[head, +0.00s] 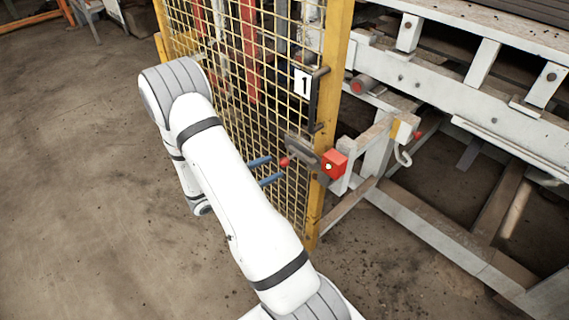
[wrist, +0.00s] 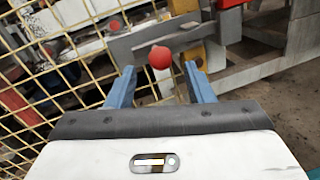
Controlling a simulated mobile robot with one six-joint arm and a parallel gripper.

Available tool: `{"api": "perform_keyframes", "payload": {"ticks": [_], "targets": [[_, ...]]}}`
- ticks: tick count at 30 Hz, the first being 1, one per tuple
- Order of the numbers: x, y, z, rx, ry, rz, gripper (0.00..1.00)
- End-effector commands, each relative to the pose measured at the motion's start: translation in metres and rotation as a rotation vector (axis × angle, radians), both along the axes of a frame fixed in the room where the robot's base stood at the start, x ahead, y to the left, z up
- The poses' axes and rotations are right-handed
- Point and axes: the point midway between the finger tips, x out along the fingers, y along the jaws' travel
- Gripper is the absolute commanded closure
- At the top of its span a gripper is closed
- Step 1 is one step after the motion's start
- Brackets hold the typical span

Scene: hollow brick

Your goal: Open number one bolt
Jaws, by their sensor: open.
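The number one bolt (head: 302,150) is a grey latch on the yellow gate post, with a round red knob (head: 285,161) at its left end. A red block (head: 334,163) sits to its right. A white plate marked 1 (head: 303,83) hangs above it. My gripper (head: 276,168) has two blue fingers, apart, with their tips close to the knob. In the wrist view the red knob (wrist: 160,56) shows between and slightly beyond the open fingertips, in front of the grey bolt plate (wrist: 140,40). I cannot tell whether a finger touches it.
A yellow mesh gate (head: 275,110) stands behind and beside my arm. A yellow post (head: 335,60) borders it on the right. A grey steel frame (head: 470,100) with beams fills the right side. The concrete floor (head: 70,170) at left is clear.

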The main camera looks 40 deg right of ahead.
Motion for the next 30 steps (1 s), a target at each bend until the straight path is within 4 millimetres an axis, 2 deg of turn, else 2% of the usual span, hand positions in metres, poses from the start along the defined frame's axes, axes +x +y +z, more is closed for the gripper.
{"api": "perform_keyframes", "payload": {"ticks": [3,9,13,20,30], "targets": [[-0.003,-0.022,0.000,0.001,-0.001,-0.005,0.52],[-0.006,-0.047,0.000,0.002,-0.001,-0.004,0.52],[-0.007,-0.055,0.000,0.002,-0.001,-0.003,0.52],[-0.007,-0.056,0.000,0.002,-0.001,-0.003,0.52],[-0.008,-0.056,0.000,0.002,-0.001,-0.004,0.78]]}}
